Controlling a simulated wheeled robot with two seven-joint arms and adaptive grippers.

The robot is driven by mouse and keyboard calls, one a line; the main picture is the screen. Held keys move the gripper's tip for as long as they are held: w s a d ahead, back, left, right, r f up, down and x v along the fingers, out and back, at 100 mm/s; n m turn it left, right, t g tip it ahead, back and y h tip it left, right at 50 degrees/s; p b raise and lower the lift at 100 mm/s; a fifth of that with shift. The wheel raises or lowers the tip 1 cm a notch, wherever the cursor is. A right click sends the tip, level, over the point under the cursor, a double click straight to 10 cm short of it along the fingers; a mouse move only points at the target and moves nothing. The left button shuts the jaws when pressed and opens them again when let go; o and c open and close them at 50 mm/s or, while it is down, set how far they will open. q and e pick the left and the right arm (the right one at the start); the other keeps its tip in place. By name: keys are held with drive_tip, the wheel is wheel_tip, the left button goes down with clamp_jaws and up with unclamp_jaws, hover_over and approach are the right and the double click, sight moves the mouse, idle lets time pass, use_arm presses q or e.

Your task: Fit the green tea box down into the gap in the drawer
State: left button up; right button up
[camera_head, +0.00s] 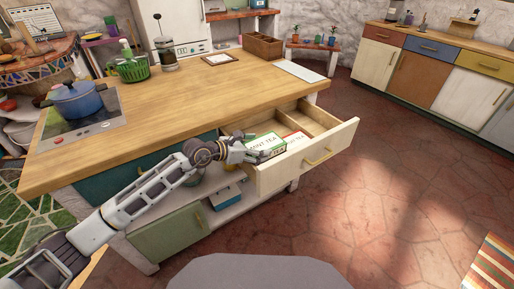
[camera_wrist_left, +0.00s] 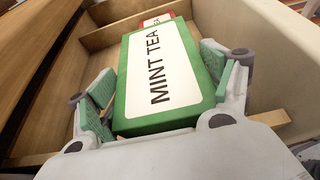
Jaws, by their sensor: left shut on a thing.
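The green tea box (camera_head: 265,146), with a white MINT TEA label, is at the near left part of the open drawer (camera_head: 330,147). My left gripper (camera_head: 243,152) is shut on it. In the left wrist view the box (camera_wrist_left: 160,72) lies between the two green-padded fingers of my gripper (camera_wrist_left: 157,88), label facing the camera. A red and white tea box (camera_head: 296,138) lies just beyond it in the drawer; its end shows in the wrist view (camera_wrist_left: 155,20). The gap under the green box is hidden, so I cannot tell how deep the box sits. My right gripper is not in view.
Wooden dividers (camera_head: 297,120) split the drawer; its far compartments look empty. The wooden counter top (camera_head: 190,100) overhangs the drawer's back. A blue box (camera_head: 227,195) lies on the shelf below. A blue pot (camera_head: 78,101) stands on the hob at the left.

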use_arm(q)
drive_tip(key=shift+f, duration=0.3)
idle(0.4)
drive_tip(key=o, duration=1)
drive_tip(key=shift+f, duration=0.1)
drive_tip(key=shift+o, duration=0.2)
drive_tip(key=shift+s+a, duration=0.1)
drive_tip(key=shift+a, duration=0.05)
